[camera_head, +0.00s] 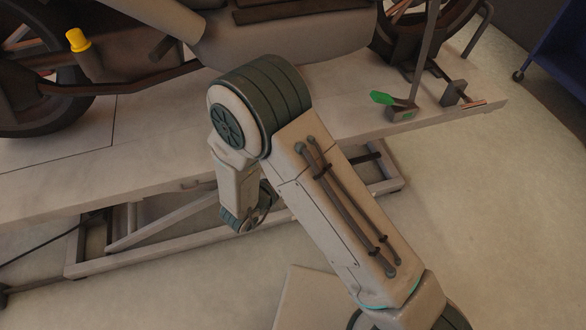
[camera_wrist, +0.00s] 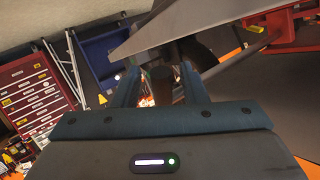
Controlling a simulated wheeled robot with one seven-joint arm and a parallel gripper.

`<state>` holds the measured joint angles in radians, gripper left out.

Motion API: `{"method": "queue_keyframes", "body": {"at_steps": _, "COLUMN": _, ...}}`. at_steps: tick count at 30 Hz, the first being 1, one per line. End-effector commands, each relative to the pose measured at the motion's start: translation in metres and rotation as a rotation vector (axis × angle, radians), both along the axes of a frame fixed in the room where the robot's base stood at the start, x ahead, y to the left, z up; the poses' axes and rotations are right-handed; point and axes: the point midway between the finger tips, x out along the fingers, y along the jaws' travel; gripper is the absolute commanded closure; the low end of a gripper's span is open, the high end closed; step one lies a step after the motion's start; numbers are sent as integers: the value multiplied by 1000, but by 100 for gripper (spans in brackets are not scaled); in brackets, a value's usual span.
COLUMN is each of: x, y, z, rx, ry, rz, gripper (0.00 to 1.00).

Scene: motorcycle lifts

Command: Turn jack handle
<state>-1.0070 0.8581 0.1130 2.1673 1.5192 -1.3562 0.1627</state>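In the wrist view, the two dark fingers of my gripper (camera_wrist: 160,75) stand apart. A dark brown upright cylindrical piece (camera_wrist: 162,88) shows between them, with gaps at its sides; I cannot tell whether it is the jack handle. In the head view, my forearm bends down in front of the lift, and my gripper's fingertips are hidden. A green-tipped lever (camera_head: 381,98) sits on the lift deck to the right of my arm. The pale motorcycle lift deck (camera_head: 150,150) stands on a low frame (camera_head: 150,255).
A motorcycle, with its dark wheel (camera_head: 45,115) at the left, stands on the lift. A dark rod (camera_head: 45,247) reaches the frame from the left. A blue cart (camera_head: 562,50) is at the top right. In the wrist view, a red tool cabinet (camera_wrist: 30,95) stands left. Floor at right is clear.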

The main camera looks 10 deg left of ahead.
Motion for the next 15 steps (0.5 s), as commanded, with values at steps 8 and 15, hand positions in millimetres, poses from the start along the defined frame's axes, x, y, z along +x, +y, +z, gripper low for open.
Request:
{"method": "queue_keyframes", "body": {"at_steps": 8, "x": -12, "y": 7, "z": 5, "rx": 2, "ry": -1, "rz": 5, "gripper": 61}}
{"method": "queue_keyframes", "body": {"at_steps": 15, "x": -58, "y": 27, "z": 21, "rx": 2, "ry": -1, "rz": 7, "gripper": 61}}
